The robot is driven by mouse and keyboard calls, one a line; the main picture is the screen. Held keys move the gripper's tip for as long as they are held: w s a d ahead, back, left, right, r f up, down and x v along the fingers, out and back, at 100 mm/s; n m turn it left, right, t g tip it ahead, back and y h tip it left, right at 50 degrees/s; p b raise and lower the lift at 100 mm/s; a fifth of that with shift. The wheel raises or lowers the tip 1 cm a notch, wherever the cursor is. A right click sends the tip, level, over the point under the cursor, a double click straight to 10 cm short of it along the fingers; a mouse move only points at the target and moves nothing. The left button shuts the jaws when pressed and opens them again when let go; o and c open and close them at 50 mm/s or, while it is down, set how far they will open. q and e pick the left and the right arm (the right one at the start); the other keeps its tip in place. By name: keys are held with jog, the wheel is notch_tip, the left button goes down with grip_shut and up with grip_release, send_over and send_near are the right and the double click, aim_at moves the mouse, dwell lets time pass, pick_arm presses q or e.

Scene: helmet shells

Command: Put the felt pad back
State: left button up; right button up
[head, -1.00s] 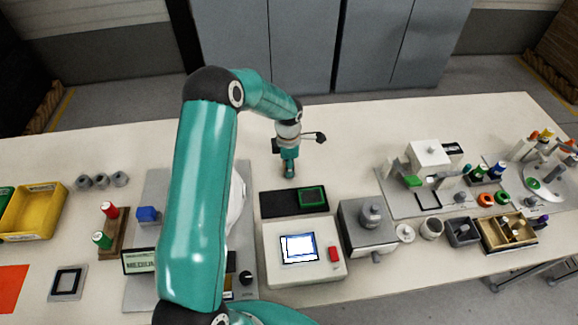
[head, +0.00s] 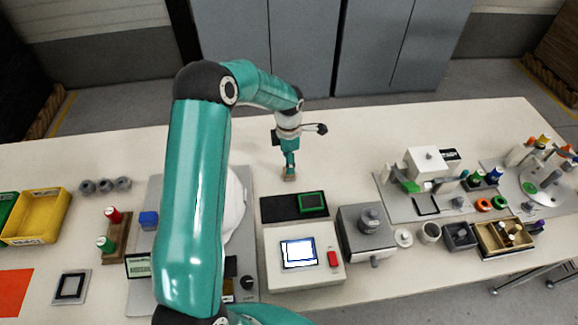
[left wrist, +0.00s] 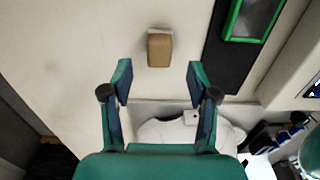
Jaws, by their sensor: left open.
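A small tan block (head: 289,178), which looks like the felt pad, lies on the bench top behind the black mat. It also shows in the left wrist view (left wrist: 159,50), ahead of and between my fingertips, with a paler strip along one edge. My left gripper (head: 290,166) points down just above it. In the left wrist view the gripper (left wrist: 160,70) is open, its two fingers well apart, with clear gaps on both sides of the block. My right gripper is not in view.
A black mat (head: 280,209) with a green-framed piece (head: 312,201) lies just in front of the block. A white dome (left wrist: 185,133) stands partly behind my arm. A device with a screen (head: 300,253) and a grey block (head: 367,236) are nearer. The bench behind is clear.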

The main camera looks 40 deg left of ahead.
pick_arm(q)
notch_tip(320, 180, up, 6)
jog(key=p, duration=0.1)
jog(key=shift+d, duration=0.1)
dwell(0.6)
